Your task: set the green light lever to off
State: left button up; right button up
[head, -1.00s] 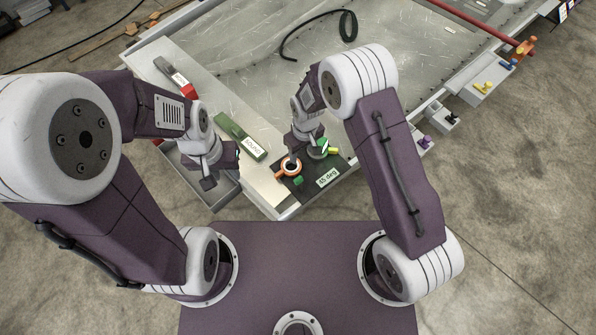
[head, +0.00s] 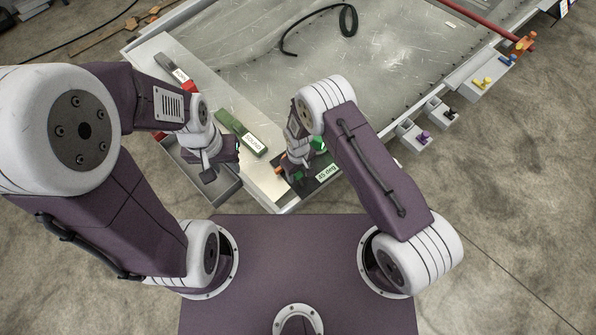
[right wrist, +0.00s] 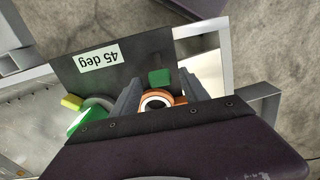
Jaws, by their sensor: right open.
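A dark panel (head: 322,183) with a "45 deg" label lies on the near corner of the hull. I cannot tell which is the light lever's handle. My right gripper (right wrist: 160,83) is open, its fingers either side of the orange ring; contact is unclear. My left gripper (head: 210,174) hangs over a grey tray, its jaws too small to judge.
A green labelled block (head: 240,133) and a red block (head: 178,72) lie on the hull's left ledge. The grey tray (head: 222,190) hangs at the near left edge. Small boxes with purple (head: 423,137), black and yellow handles line the right edge. A black hose (head: 348,20) lies further back.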

grip_shut()
dwell(1.4)
